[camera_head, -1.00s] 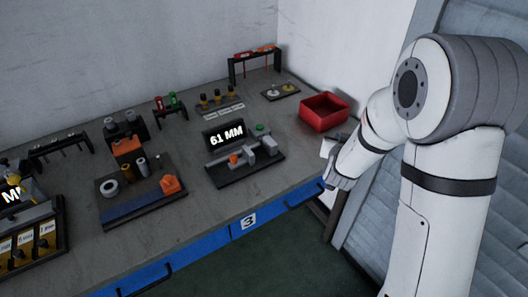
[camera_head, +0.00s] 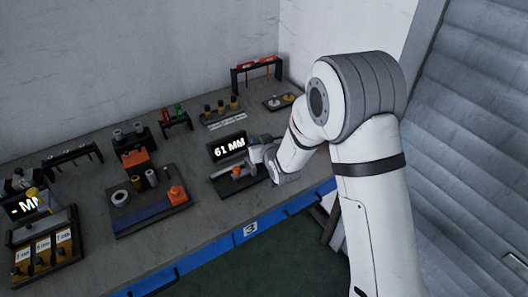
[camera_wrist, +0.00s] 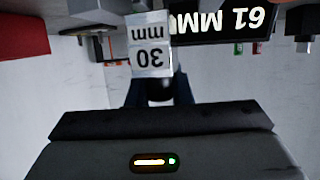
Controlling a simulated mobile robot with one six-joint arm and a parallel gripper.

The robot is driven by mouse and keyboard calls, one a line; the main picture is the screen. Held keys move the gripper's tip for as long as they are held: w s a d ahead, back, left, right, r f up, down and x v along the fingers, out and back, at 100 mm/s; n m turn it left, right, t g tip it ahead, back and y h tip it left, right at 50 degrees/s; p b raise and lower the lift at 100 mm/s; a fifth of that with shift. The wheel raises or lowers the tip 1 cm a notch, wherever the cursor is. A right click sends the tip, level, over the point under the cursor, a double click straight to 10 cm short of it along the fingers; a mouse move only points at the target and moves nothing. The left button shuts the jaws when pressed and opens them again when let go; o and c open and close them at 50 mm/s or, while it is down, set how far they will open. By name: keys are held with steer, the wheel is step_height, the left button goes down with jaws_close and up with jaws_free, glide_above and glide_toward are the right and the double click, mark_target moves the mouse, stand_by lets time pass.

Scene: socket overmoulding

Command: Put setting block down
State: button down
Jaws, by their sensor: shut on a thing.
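The setting block (camera_wrist: 152,60), a pale block marked "30 mm", is between the fingers of my gripper (camera_wrist: 160,92) in the wrist view, where the picture is upside down. My gripper is shut on it. In the head view my gripper (camera_head: 262,160) is over the right part of the measuring station, beside its "61 MM" display (camera_head: 229,147). The arm's end hides the block there and much of the station. Whether the block touches the station's dark base (camera_head: 228,188) cannot be told.
A tray with a ring, cylinders and an orange part (camera_head: 176,194) stands to the left. Red and green tools (camera_head: 178,112) stand in a rack behind. A small dark plate (camera_head: 283,101) lies at the back right. A red surface (camera_wrist: 22,35) shows in the wrist view.

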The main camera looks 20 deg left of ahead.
step_height(320, 180, down, 4)
steer(key=shift+r+p, duration=0.1)
steer(key=shift+p, duration=0.2)
steer(key=shift+f, duration=0.2)
steer(key=shift+f+b, duration=0.2)
steer(key=shift+b, duration=0.1)
steer(key=c, duration=1.3)
jaws_free()
steer(key=shift+s, duration=0.1)
steer(key=shift+d, duration=0.1)
